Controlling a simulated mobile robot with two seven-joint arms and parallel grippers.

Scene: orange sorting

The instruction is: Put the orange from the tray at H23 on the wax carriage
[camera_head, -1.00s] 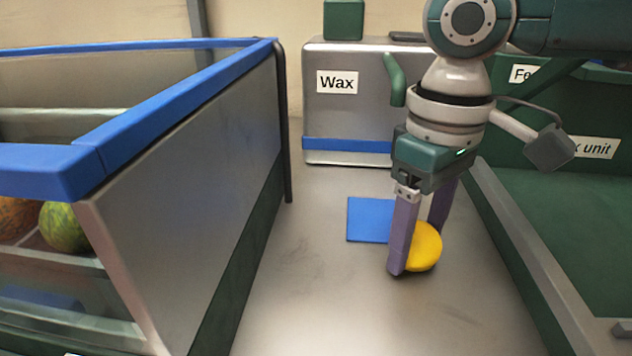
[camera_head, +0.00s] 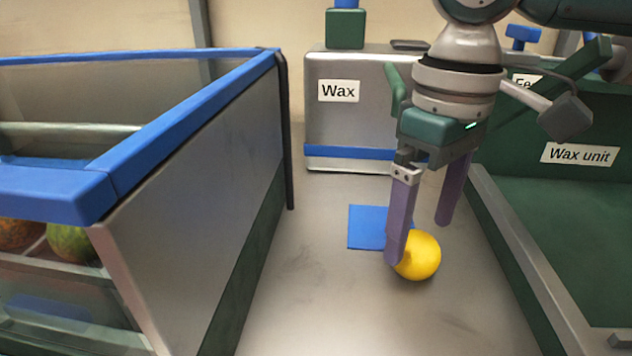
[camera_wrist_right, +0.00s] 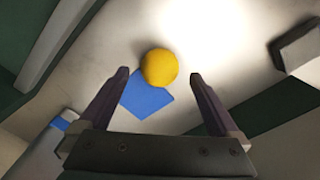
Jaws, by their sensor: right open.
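A yellow round fruit, which looks like the orange (camera_head: 418,257), rests on a grey metal surface (camera_head: 310,300). It sits at the near right corner of a flat blue square (camera_head: 368,228). My right gripper (camera_head: 418,242) is open just above and behind the fruit, with one purple finger on each side. In the right wrist view the fruit (camera_wrist_right: 159,68) lies between and just beyond the open fingertips, with the blue square (camera_wrist_right: 147,97) partly under it. A grey box labelled "Wax" (camera_head: 338,120) stands behind. My left gripper is not in view. No H23 label is legible.
A blue-rimmed bin (camera_head: 190,105) stands at the left, with mottled fruits (camera_head: 68,243) behind its near end. A green trough labelled "Wax unit" (camera_head: 560,220) with a raised grey edge borders the surface at the right. The near surface is clear.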

